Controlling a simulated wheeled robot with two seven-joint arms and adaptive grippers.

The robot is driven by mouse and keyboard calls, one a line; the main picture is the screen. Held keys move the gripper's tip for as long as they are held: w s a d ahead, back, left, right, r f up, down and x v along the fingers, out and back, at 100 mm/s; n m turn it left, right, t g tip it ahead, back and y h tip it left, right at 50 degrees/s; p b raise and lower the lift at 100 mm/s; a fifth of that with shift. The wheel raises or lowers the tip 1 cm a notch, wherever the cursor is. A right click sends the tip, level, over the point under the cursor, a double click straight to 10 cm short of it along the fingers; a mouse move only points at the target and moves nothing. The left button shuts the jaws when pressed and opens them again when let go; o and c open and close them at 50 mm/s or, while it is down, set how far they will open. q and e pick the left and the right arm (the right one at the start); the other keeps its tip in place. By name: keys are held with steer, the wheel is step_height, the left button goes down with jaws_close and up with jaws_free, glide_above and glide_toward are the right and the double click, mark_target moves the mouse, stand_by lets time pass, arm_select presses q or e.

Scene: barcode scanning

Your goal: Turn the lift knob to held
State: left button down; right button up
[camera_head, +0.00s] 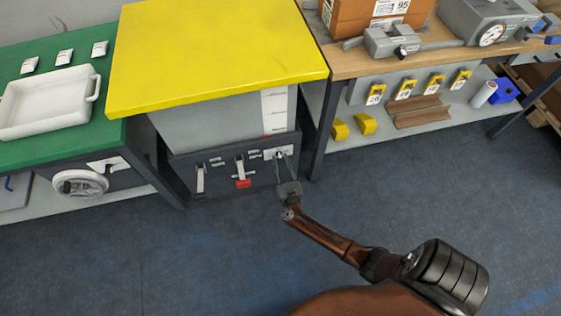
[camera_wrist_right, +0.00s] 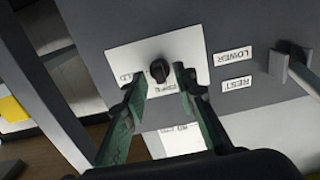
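The lift knob (camera_wrist_right: 160,70) is a small black knob on a white label plate (camera_wrist_right: 185,48) on the grey panel. In the right wrist view my right gripper (camera_wrist_right: 160,82) is open, with one finger on each side just short of the knob. I see a gap between the fingers and the knob. In the head view my right gripper (camera_head: 285,168) reaches the right end of the dark control panel (camera_head: 216,188) under the yellow-topped lift table (camera_head: 215,50). The plate's lettering is too small and turned to read the knob's setting. My left gripper is not in view.
A green bench (camera_head: 60,135) stands left and a wooden bench (camera_head: 420,65) right. The floor in front is clear.

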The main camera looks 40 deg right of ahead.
steer(key=shift+c, duration=0.2)
jaws_close()
